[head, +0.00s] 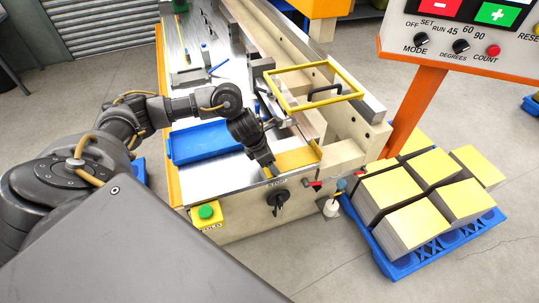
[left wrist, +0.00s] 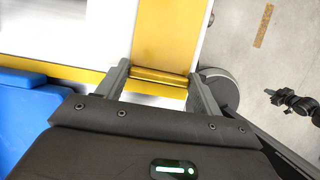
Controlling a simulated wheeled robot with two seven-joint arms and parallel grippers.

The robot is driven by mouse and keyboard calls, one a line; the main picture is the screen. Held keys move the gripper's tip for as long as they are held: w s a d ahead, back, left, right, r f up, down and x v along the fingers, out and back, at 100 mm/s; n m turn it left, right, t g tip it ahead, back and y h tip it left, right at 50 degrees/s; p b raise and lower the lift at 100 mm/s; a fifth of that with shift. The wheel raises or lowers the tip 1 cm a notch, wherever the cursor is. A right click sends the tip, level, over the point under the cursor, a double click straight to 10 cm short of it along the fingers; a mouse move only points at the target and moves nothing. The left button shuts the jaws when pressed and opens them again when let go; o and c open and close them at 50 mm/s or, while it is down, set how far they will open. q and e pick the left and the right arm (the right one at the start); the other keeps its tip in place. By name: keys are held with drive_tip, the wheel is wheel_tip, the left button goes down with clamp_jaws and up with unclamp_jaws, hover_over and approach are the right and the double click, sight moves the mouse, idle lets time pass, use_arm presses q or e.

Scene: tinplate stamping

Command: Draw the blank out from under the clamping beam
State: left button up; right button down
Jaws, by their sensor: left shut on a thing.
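The blank (head: 298,158) is a flat yellow sheet on the near end of the machine, by the metal table's front edge. My left gripper (head: 270,168) reaches over the table and is shut on the blank's near edge. In the left wrist view, the blank (left wrist: 168,38) runs away as a yellow strip from between the fingers (left wrist: 158,82). The long pale machine beam (head: 347,105) stands behind the blank; I cannot tell how much of the blank lies under it. My right gripper is not in view.
A yellow guard frame (head: 293,106) stands over the machine. A blue tray (head: 203,143) lies left of the gripper. A green button box (head: 207,214) and a black rotary knob (head: 279,199) sit on the front. A blue pallet (head: 398,267) with yellow-topped stacks stands right.

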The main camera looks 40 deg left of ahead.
use_arm(q)
drive_tip(key=o, duration=1.1)
drive_tip(key=shift+c, duration=0.2)
drive_tip(key=b+v, duration=0.1)
drive_tip(key=v, duration=0.9)
drive_tip(key=shift+s+r+b, duration=0.15)
drive_tip(key=shift+r+b, duration=0.15)
drive_tip(key=shift+r, duration=0.05)
